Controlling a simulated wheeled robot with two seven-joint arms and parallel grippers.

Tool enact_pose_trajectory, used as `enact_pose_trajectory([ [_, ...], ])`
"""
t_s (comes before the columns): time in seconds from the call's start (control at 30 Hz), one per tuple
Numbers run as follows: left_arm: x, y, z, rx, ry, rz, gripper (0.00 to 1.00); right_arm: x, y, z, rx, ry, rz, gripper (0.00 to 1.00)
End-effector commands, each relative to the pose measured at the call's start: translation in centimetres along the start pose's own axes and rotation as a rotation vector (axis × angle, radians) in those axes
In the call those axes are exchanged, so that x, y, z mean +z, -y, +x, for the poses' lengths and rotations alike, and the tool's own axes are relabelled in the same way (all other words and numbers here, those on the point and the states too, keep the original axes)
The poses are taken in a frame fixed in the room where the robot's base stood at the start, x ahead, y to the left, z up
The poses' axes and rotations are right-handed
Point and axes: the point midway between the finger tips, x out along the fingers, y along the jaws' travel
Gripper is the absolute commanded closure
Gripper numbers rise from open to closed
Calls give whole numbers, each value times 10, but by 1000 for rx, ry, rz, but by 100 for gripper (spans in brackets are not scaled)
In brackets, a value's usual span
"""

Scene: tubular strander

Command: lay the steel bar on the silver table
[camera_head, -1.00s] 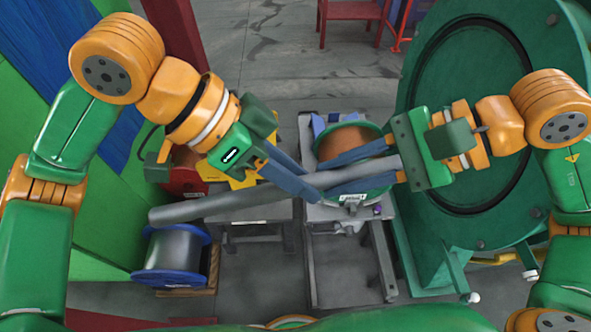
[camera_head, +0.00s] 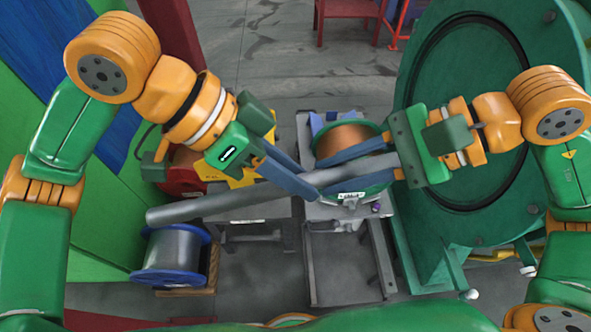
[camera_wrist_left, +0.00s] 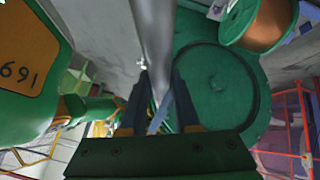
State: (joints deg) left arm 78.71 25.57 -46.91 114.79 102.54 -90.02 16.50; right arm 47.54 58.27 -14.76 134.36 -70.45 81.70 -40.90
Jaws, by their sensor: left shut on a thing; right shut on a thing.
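The steel bar (camera_head: 220,205) is a long grey rod held aloft, slightly tilted in the head view, its left end above a blue-flanged spool. My left gripper (camera_head: 309,182) is shut on it near mid-length. My right gripper (camera_head: 328,180) is shut on its right part, its fingers pointing left along the bar. In the left wrist view the bar (camera_wrist_left: 153,40) runs up from between the left fingers (camera_wrist_left: 157,103). Two grey tables stand below: a darker left one (camera_head: 262,211) and a lighter right one (camera_head: 318,212). I cannot tell for certain which is the silver one.
A copper-wound green spool (camera_head: 345,137) occupies the right table. A yellow item (camera_head: 238,178) is on the left table. The blue-flanged spool (camera_head: 172,255) stands at lower left. A large green wheel-like machine part (camera_head: 490,30) rises at right.

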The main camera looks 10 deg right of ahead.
Motion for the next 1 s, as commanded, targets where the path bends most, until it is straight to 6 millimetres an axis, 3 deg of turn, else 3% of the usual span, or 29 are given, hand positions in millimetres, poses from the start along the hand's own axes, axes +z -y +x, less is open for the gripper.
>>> enact_pose_trajectory([
  [0.43, 0, 1, -1, -3, -1, -3, 100, 0, 0, 0, 0, -1, 2, 100],
  [0.47, -1, 1, -1, -3, -4, -3, 100, 0, 0, 0, 0, -1, 2, 63],
  [0.57, -1, 0, -1, -3, -3, -2, 100, 0, 0, 0, 0, -1, 1, 36],
  [0.87, -1, 0, -1, -1, -3, -1, 100, 0, 0, -1, 0, -1, 1, 36],
  [1.0, -1, 0, -1, -1, -3, 0, 100, -1, 1, -21, -3, -5, 5, 36],
])
